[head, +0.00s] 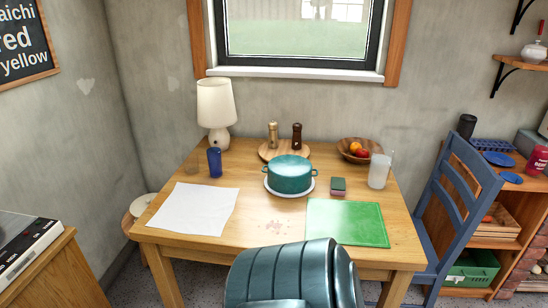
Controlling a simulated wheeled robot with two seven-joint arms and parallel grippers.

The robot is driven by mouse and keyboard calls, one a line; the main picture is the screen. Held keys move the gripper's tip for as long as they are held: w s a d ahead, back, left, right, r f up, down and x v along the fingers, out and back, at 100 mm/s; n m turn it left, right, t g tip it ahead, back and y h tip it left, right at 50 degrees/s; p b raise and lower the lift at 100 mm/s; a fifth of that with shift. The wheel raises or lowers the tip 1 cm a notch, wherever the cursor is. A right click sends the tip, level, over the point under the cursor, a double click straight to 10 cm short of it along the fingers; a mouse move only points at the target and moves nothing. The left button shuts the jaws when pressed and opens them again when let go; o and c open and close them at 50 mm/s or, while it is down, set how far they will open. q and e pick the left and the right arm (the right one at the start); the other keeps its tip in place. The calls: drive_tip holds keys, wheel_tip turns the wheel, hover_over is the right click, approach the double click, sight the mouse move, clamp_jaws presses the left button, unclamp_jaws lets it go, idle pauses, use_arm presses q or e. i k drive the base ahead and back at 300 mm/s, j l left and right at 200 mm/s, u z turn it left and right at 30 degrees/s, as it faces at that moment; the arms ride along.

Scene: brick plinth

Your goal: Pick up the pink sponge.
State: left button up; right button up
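A small sponge (338,186) lies on the wooden table, right of the teal pot. It has a green top and a pinkish lower part. It sits just behind the green mat (347,224), and nothing is touching its top. Neither of my grippers shows in the head view.
The teal pot (289,174) stands on a white plate left of the sponge. A frosted cup (379,171) stands to its right, with a fruit bowl (346,150) behind. A white sheet (194,209) covers the table's left. A blue chair (451,214) stands at the right edge.

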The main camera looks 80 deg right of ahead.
sight(338, 184)
drive_tip(key=z, duration=3.05)
